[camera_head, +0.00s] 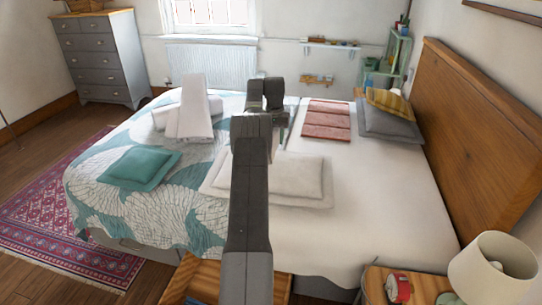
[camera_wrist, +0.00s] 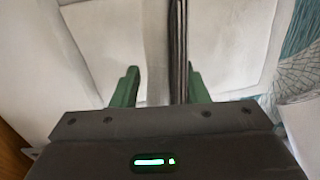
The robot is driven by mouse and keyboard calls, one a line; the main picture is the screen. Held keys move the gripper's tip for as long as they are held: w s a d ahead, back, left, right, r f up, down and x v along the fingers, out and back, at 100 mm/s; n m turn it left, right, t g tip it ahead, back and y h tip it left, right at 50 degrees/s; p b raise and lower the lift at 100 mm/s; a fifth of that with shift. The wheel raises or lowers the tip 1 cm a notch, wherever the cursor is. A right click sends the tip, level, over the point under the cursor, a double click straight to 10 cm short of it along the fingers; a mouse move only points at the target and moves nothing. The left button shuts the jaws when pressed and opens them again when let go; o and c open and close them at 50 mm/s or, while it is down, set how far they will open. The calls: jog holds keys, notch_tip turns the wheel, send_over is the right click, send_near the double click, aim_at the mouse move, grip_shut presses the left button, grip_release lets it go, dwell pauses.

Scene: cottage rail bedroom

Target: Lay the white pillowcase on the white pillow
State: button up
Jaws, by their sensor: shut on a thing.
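The white pillow (camera_head: 298,178) lies flat on the bed, with its middle hidden behind my arm in the head view. It also spreads below my gripper in the wrist view (camera_wrist: 228,45). My gripper (camera_wrist: 163,76) has green fingers and is shut on a thin pale cloth, apparently the white pillowcase (camera_wrist: 155,45), seen nearly edge-on with dark lines along its right side. In the head view my gripper (camera_head: 278,143) is mostly hidden by my arm, above the pillow's far side. I cannot tell whether the held cloth touches the pillow.
White folded bedding (camera_head: 190,112) and a teal cushion (camera_head: 140,167) lie on the patterned cover at left. A lamp (camera_head: 490,262) stands at front right. The white sheet right of the pillow is clear.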

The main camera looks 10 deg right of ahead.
aim_at(274, 130)
notch_tip(274, 130, down, 8)
jog(key=shift+s+f+p, duration=0.1)
jog(key=shift+p, duration=0.55)
jog(key=shift+f, duration=0.25)
jog(key=o, duration=1)
jog(key=shift+o, duration=0.2)
notch_tip(274, 130, up, 13)
jog(key=shift+f+b, duration=0.2)
jog(key=shift+b, duration=0.5)
jog(key=shift+o, duration=0.5)
jog(key=o, duration=0.7)
